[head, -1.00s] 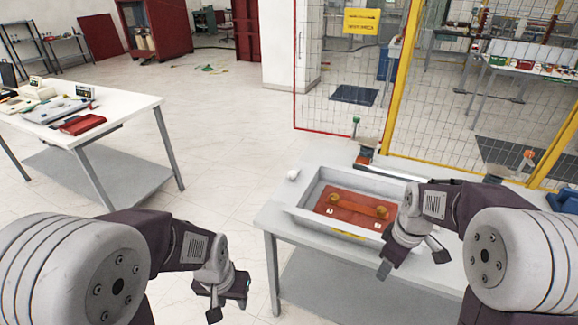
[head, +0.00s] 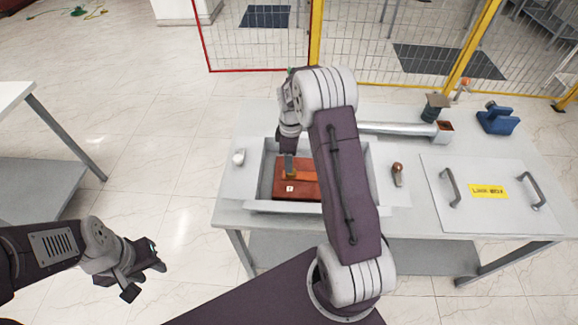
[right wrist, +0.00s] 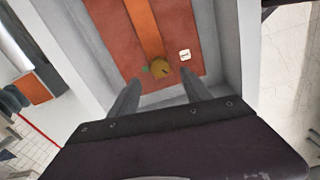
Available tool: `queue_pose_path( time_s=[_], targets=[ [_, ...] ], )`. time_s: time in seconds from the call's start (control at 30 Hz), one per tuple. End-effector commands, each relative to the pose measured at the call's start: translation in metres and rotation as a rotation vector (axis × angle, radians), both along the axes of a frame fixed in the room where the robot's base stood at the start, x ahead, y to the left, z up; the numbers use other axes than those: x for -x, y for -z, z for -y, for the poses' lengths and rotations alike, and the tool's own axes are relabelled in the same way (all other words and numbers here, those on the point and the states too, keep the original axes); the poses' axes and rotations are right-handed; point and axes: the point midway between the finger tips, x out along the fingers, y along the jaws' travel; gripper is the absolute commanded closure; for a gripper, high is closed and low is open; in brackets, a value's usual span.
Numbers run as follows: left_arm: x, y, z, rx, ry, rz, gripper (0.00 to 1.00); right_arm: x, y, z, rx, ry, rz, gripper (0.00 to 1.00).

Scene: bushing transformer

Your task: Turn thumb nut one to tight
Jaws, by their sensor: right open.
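A red panel with an orange strip (head: 298,192) lies in a grey tray (head: 290,207) on the table. In the right wrist view, one brass thumb nut (right wrist: 160,70) stands on the panel's strip (right wrist: 148,30), beside a small white label tile (right wrist: 185,55) too small to read. My right gripper (right wrist: 160,80) is open, its fingers on either side of the nut and a little short of it in the picture; contact cannot be told. In the head view, my right arm hides the nuts and part of the tray. My left gripper (head: 143,277) is open and empty, away from the table.
Right of the tray are a small copper-topped part (head: 397,172) and a lid with two handles and a yellow label (head: 488,191). A grey pipe (head: 395,129) and blue object (head: 497,119) lie behind. A white knob (head: 238,157) is left of the tray.

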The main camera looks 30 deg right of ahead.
Motion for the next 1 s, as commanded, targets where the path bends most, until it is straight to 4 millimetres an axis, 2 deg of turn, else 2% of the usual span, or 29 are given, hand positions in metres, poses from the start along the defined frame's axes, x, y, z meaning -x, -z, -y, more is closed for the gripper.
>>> queue_pose_path(
  time_s=[0.1,0.3,0.6,0.63,0.8,0.83,1.0],
  targets=[
    [0.0,-0.006,0.0,0.0,0.0,0.0,0.64,0.002,0.024,-0.001,-0.002,0.0,-0.005,0.43],
    [0.0,-0.011,0.0,0.0,0.0,0.001,0.64,0.001,0.053,0.0,-0.001,0.0,-0.002,0.43],
    [0.0,-0.011,0.0,0.0,0.0,0.0,0.64,0.0,0.06,0.0,0.0,0.0,0.001,0.43],
    [0.0,-0.011,0.0,0.0,0.0,0.001,0.64,0.0,0.059,0.0,0.0,0.0,0.001,0.46],
    [0.0,-0.011,0.0,0.0,0.0,0.0,0.64,0.0,0.059,0.0,0.0,0.0,0.001,0.94],
    [0.0,-0.011,0.0,0.0,0.0,0.0,0.64,0.0,0.059,0.0,0.0,0.0,0.001,1.0],
    [0.0,-0.011,0.0,0.0,0.0,0.001,0.64,0.0,0.059,0.0,0.0,0.006,0.001,1.0]
  ],
)
